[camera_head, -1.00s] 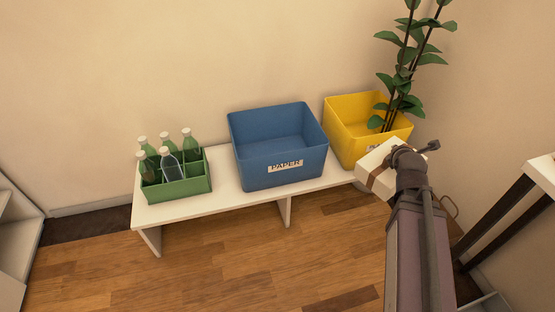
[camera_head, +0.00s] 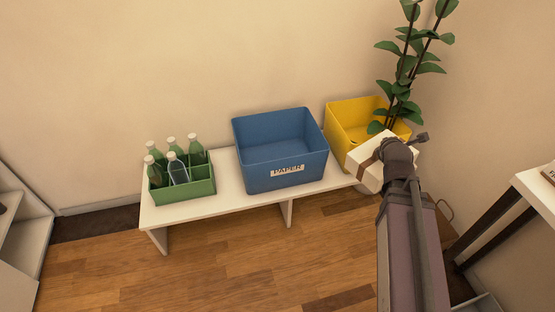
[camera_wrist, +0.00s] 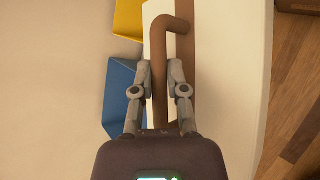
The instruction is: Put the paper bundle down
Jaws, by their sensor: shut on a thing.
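The paper bundle (camera_head: 371,174) is a white block with a brown strap. In the head view it hangs tilted from my gripper (camera_head: 396,152), in front of the yellow bin and to the right of the blue bin. In the wrist view my gripper (camera_wrist: 166,92) has its fingers on both sides of a brown handle, with the brown strap (camera_wrist: 188,40) beside it. My gripper is shut on the bundle. The blue bin (camera_head: 285,182) is labelled PAPER and its visible inside looks empty. The bundle's right part is hidden behind my gripper.
A white bench (camera_head: 224,201) carries the bins and a green crate (camera_head: 187,190) of several bottles at its left. The yellow bin (camera_head: 345,128) stands right of the blue one, beside a tall plant (camera_head: 405,75). A white table (camera_head: 540,190) is at the right edge.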

